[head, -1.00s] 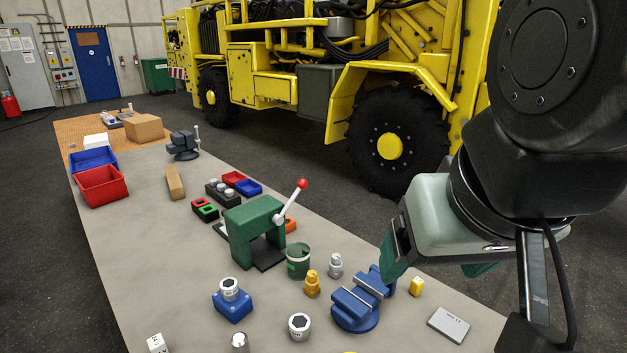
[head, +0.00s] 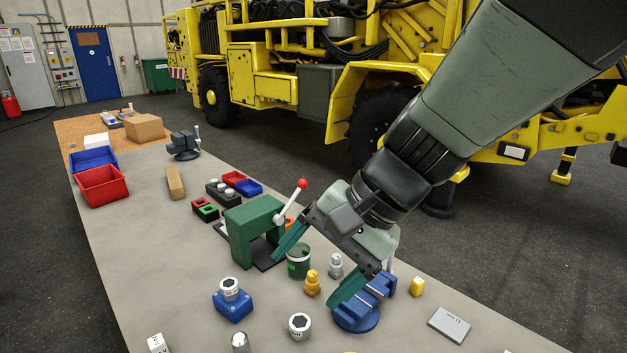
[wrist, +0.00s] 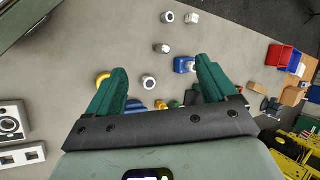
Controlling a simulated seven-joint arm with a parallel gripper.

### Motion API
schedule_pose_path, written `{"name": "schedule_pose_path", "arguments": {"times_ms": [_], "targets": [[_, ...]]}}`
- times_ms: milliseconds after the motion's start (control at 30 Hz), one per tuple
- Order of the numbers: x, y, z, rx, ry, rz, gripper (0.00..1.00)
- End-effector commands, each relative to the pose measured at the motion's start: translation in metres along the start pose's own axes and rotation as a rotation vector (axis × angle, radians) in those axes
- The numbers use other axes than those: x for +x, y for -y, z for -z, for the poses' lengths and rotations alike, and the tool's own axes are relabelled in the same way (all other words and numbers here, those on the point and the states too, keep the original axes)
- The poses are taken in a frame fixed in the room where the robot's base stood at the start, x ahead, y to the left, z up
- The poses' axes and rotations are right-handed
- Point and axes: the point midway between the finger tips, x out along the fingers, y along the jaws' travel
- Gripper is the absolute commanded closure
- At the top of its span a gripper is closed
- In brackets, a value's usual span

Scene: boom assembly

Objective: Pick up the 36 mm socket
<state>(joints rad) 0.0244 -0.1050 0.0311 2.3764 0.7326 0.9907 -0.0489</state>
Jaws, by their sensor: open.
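Several pale sockets with dark openings stand on the bench, and their size marks are too small to read, so I cannot tell which is the 36 mm one. One socket (head: 299,325) stands at the front middle; it also shows between my fingers in the wrist view (wrist: 148,82). Another socket (head: 230,288) sits on a blue block (head: 233,308). Two more, a marked socket (head: 157,343) and a small socket (head: 240,342), are cut by the lower edge. My gripper (head: 306,281) is open and empty, with green fingers spread above the bench, apart from the sockets; it also shows in the wrist view (wrist: 160,72).
A blue vise (head: 358,318), a green cup (head: 299,267), a yellow fitting (head: 312,284) and a green press (head: 250,232) with a red-knobbed lever stand near or behind my gripper. A grey plate (head: 449,324) lies at the right. The bench's left middle is clear.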

Motion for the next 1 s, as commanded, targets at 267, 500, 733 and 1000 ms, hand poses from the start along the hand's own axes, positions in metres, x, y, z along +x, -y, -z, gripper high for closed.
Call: {"name": "schedule_pose_path", "arguments": {"times_ms": [267,500,733,1000], "targets": [[0.080,0.030,0.065,0.496,0.243,0.299,0.15],[0.156,0.016,0.139,0.970,0.323,0.536,0.15],[0.224,-0.032,0.193,1.353,0.292,0.694,0.15],[0.259,-0.064,0.212,1.502,0.251,0.747,0.15]]}}
